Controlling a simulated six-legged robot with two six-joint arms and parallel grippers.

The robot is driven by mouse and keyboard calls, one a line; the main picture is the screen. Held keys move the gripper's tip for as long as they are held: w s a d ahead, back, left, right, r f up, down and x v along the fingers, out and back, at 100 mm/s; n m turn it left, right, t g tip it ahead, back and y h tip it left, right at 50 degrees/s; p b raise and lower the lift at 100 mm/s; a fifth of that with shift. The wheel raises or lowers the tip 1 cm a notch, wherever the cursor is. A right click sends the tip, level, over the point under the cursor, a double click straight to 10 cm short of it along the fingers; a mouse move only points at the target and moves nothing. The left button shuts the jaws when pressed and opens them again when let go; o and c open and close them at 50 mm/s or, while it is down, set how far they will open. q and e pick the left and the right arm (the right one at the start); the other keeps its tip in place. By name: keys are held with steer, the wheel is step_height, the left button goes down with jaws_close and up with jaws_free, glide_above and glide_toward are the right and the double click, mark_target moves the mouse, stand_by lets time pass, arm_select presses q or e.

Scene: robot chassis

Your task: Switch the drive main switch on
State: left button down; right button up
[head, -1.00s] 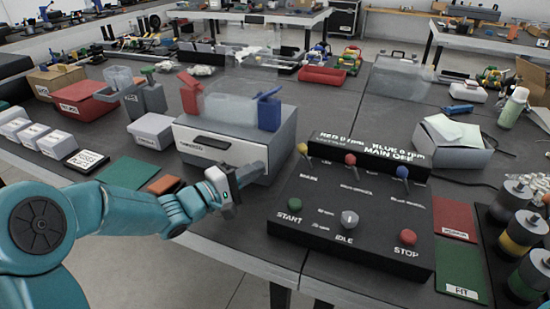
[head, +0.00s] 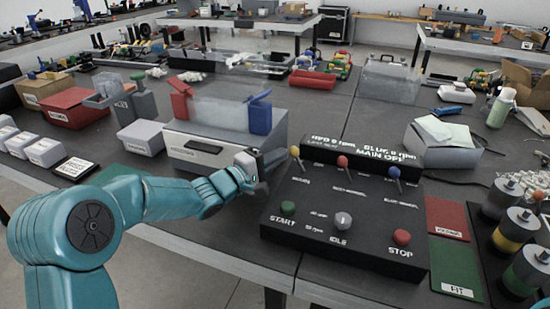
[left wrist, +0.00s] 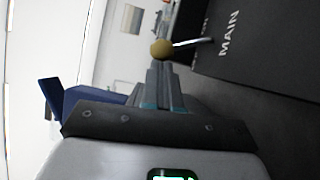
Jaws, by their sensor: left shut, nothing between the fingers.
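The black control box (head: 345,215) stands on the bench in the head view. It has three levers along its back, with yellow, red and blue knobs. The yellow-knobbed lever (head: 295,152) is the leftmost one, and its display behind reads MAIN OFF. In the left wrist view the yellow knob (left wrist: 161,49) sits just beyond my fingertips, its metal stem running to the panel by the word MAIN. My left gripper (head: 278,156) is shut and empty, just left of the yellow knob; I cannot tell whether it touches it. My right gripper is not in view.
START (head: 288,208) and STOP (head: 401,237) buttons and a grey IDLE selector knob (head: 343,221) are on the box front. A grey case (head: 215,145) with red and blue clamps stands behind my left arm. A red mat (head: 447,218) lies right of the box.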

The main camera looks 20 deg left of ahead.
arm_select(q)
steer(key=d+r+m+g+p, duration=0.1)
steer(key=m+p, duration=0.1)
steer(key=p, duration=0.1)
steer(key=d+r+m+y+p, duration=0.1)
steer(key=p, duration=0.2)
steer(key=shift+s+d+r+m+g+p, duration=0.1)
steer(key=shift+d+r+m+g+p, duration=0.25)
steer(key=shift+r+m+g+p, duration=0.05)
steer(key=shift+d+m+g+y+p, duration=0.3)
steer(key=shift+d+m+y+p, duration=0.1)
steer(key=shift+d+m, duration=0.5)
steer(key=shift+m, duration=0.1)
steer(key=shift+a, duration=0.1)
